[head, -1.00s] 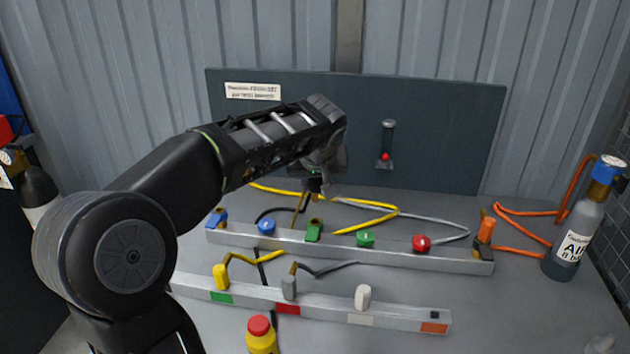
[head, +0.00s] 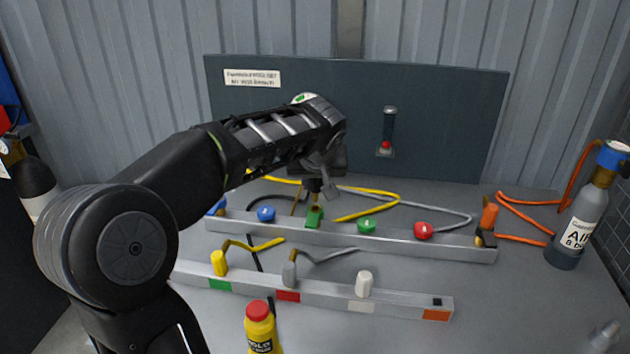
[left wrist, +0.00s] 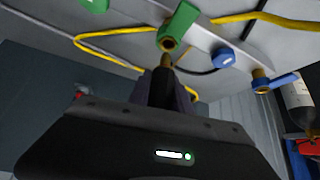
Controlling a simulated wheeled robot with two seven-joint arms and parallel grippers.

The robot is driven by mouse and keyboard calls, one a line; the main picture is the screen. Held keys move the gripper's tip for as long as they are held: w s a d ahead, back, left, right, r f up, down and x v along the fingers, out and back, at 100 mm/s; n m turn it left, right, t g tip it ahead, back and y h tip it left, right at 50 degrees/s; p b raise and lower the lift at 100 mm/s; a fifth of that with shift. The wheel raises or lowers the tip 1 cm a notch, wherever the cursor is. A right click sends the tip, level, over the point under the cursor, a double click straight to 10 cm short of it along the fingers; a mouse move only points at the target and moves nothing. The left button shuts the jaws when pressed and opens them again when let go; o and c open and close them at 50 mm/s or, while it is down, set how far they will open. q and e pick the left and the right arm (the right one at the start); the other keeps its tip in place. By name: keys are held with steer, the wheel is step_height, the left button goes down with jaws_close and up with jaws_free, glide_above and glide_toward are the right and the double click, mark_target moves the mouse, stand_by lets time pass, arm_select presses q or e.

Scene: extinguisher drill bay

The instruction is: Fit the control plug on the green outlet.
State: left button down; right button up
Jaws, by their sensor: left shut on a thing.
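The green outlet (head: 314,217) stands on the back rail, left of the rail's middle. Its brass-rimmed opening shows in the left wrist view, on the green body (left wrist: 182,22). My left gripper (head: 320,187) is above it, shut on a dark plug (head: 314,188). In the left wrist view the plug (left wrist: 163,86) sits between the fingers, its brass tip just short of the opening. The two look close and roughly in line; a small gap seems to show. Part of the plug is hidden by the fingers. My right gripper is not in view.
The back rail (head: 455,247) also carries blue (head: 266,214), green (head: 366,226) and red knobs (head: 424,230). A front rail (head: 325,304) holds yellow (head: 219,263), grey and white parts. A yellow bottle (head: 261,328) and an air cylinder (head: 580,229) stand nearby. Yellow hose (head: 375,207) loops behind.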

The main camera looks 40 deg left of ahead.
mark_target(315, 198)
arm_select(q)
steer(key=shift+f+b, duration=0.25)
steer(key=shift+b, duration=0.4)
stand_by(1.1)
steer(key=shift+f, duration=0.2)
steer(key=shift+f+b, duration=1.05)
steer(key=shift+b, duration=0.15)
steer(key=shift+f+b, duration=0.8)
steer(key=shift+b, duration=0.15)
stand_by(0.9)
steer(key=c, duration=1.1)
jaws_free()
